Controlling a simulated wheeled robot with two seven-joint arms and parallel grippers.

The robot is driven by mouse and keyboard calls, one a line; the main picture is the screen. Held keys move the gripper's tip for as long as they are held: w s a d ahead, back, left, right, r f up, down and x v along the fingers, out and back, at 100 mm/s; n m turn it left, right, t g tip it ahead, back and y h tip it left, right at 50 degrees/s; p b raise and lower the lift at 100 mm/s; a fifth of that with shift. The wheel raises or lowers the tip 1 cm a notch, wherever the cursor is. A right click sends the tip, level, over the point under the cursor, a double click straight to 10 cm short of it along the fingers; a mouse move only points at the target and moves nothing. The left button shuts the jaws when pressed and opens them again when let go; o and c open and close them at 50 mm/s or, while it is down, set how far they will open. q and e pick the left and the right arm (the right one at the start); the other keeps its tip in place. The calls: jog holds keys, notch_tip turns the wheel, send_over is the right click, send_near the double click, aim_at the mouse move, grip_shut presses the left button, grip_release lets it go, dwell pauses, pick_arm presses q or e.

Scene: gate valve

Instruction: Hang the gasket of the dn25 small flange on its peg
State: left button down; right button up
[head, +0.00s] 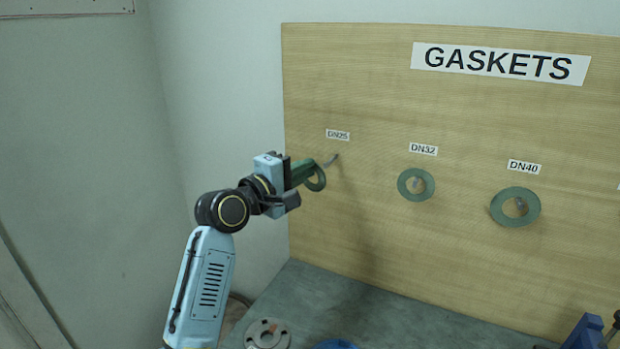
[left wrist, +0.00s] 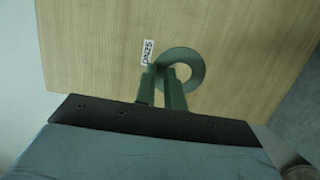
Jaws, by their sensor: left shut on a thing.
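The small green ring gasket (head: 319,181) is held at its rim by my left gripper (head: 308,172), in front of the wooden board. The DN25 peg (head: 333,160) sticks out of the board below the DN25 label (head: 337,134). Its outer end appears close to the gasket's upper right edge; I cannot tell whether it enters the hole. In the left wrist view the gasket (left wrist: 196,70) shows as a ring at the tips of my left gripper (left wrist: 160,72), near the DN25 label (left wrist: 148,52); the peg is not clear there. My right gripper is not in view.
Larger green gaskets hang on the DN32 peg (head: 416,184) and the DN40 peg (head: 515,207) to the right. Below, a bench (head: 340,300) carries a grey flange (head: 267,334) and blue items, one at the right (head: 585,332). Left of the board is bare wall.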

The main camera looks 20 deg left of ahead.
pick_arm(q)
jog(key=w+b, duration=0.6)
jog(key=shift+w+d+r, duration=0.25)
jog(key=shift+w+d, duration=0.05)
jog(key=shift+w, duration=0.05)
dwell(1.0)
dwell(0.5)
jog(key=c, duration=1.4)
grip_release()
jog(key=shift+d, duration=0.1)
jog(key=shift+f, duration=0.1)
